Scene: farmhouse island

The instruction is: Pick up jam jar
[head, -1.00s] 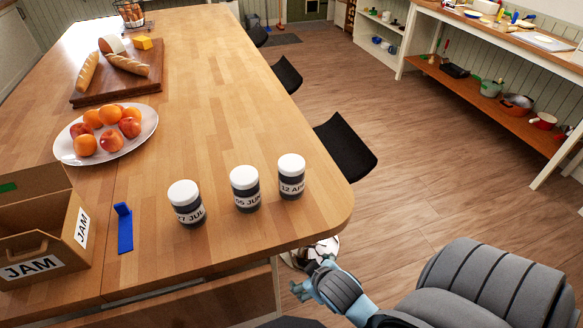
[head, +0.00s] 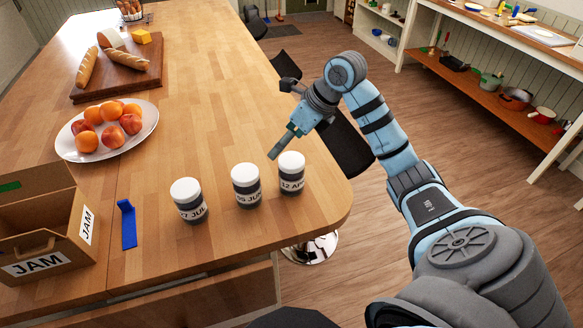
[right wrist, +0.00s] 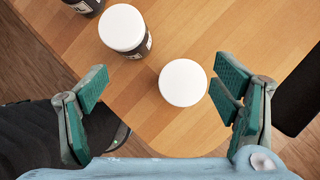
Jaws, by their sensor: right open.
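Three dark jam jars with white lids and date labels stand upright in a row near the island's rounded corner. They are the "JUL" jar (head: 189,202), the "JUN" jar (head: 246,188) and the "12 APR" jar (head: 291,176). My right gripper (head: 279,145) is above and just behind the 12 APR jar. In the right wrist view its green-padded fingers (right wrist: 160,102) are wide apart and empty, with one white lid (right wrist: 183,83) between and beyond them. A second jar (right wrist: 124,28) shows at the upper left, and part of a third at the top edge. My left gripper is not in view.
A cardboard box marked JAM (head: 42,248) stands at the left, with a blue bracket-like piece (head: 127,225) beside it. A fruit plate (head: 148,132) and a bread board (head: 118,84) lie farther back. Black stools (head: 350,150) line the right edge. The island's middle is clear.

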